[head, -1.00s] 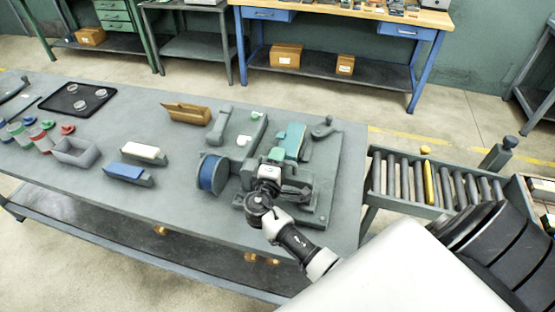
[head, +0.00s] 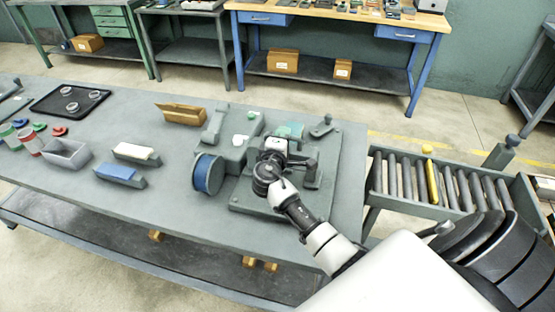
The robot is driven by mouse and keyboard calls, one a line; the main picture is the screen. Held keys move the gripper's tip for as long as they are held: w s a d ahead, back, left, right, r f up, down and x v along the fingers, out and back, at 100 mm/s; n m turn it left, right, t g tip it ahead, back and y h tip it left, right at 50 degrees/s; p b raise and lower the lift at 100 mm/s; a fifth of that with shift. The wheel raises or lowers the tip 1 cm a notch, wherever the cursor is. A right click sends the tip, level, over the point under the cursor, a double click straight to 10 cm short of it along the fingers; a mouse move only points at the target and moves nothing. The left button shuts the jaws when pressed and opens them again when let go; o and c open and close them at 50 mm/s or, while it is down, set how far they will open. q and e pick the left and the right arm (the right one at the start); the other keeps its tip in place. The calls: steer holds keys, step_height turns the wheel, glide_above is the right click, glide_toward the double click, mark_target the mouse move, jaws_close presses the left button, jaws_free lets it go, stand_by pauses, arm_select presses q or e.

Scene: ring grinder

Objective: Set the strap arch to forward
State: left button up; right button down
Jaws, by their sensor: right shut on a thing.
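The ring grinder (head: 237,150) stands on the grey bench, with a blue wheel (head: 207,173) at its left front. My right gripper (head: 285,150) reaches over the machine's right part from the front. It is shut on what seems to be the strap arch; the hand hides the fingertips and most of the held part. A teal part (head: 291,130) of the machine shows just behind the gripper, partly covered. My left gripper is not in view.
A dark lever (head: 321,128) stands at the base's back right. Left of the machine are a wooden box (head: 184,114), a white-topped block (head: 136,152), a blue-topped block (head: 119,174), a grey bin (head: 66,153) and a black tray (head: 70,101). A roller conveyor (head: 440,183) is on the right.

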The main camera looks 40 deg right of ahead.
steer(key=b+x, duration=0.3)
steer(key=x, duration=0.3)
steer(key=shift+w+d+f, duration=0.15)
steer(key=shift+d, duration=0.1)
steer(key=shift+w+d+b, duration=0.3)
steer(key=shift+d+b, duration=0.1)
steer(key=shift+r, duration=0.35)
steer(key=c, duration=1.4)
jaws_free()
steer(key=o, duration=0.3)
steer(key=shift+w+d+f, duration=0.1)
steer(key=shift+w+f, duration=0.1)
steer(key=shift+f, duration=0.05)
steer(key=b+v, duration=0.2)
steer(key=v, duration=0.8)
steer(key=shift+s+a, duration=0.25)
steer(key=shift+s, duration=0.05)
